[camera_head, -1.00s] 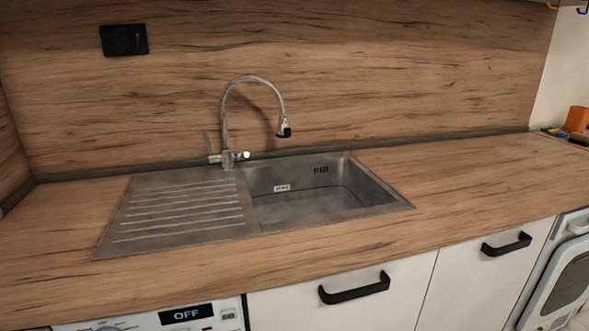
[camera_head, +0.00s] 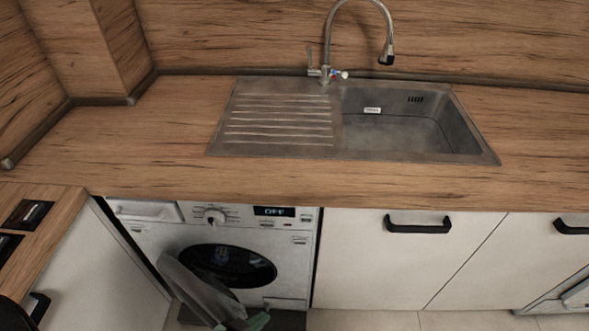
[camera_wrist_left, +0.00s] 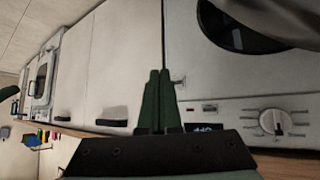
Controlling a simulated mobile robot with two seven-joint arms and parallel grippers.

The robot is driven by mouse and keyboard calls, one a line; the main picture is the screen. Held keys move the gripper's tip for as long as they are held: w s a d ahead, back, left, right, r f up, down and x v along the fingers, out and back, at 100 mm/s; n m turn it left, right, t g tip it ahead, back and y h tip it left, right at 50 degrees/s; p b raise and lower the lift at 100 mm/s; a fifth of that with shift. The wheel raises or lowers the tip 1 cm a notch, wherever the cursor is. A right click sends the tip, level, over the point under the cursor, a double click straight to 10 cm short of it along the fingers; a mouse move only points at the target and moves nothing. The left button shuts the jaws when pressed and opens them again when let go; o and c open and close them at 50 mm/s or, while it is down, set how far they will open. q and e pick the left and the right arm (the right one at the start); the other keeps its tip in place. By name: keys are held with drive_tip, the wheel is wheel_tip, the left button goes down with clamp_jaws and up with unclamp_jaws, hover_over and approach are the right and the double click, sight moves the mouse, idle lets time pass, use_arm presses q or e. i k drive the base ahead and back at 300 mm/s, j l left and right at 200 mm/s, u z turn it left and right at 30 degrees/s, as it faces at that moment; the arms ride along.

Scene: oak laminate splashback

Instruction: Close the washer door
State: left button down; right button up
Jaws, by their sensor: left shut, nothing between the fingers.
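The white washer (camera_head: 295,258) stands under the counter at lower left in the head view, with its round opening dark and uncovered. Its grey door (camera_head: 197,287) stands open, swung out toward me from the left side of the opening. In the left wrist view the green fingers (camera_wrist_left: 155,100) are shut together and empty. The washer front (camera_wrist_left: 235,85) is turned upside down there, and a grey part of the door (camera_wrist_left: 295,20) fills the top right corner.
The wooden counter (camera_head: 150,165) with a steel sink (camera_head: 410,120) and tap (camera_head: 328,45) lies above the washer. White cabinets with black handles (camera_head: 418,223) stand right of it. A side counter and cabinet (camera_head: 95,270) close in on the left.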

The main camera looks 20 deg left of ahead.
sight(212, 308)
drive_tip(key=k+j+u, duration=0.15)
drive_tip(key=u, duration=1.3)
drive_tip(key=k+j+z, duration=0.1)
drive_tip(key=z, duration=0.35)
drive_tip(key=k+z, duration=0.2)
drive_tip(key=z, duration=0.2)
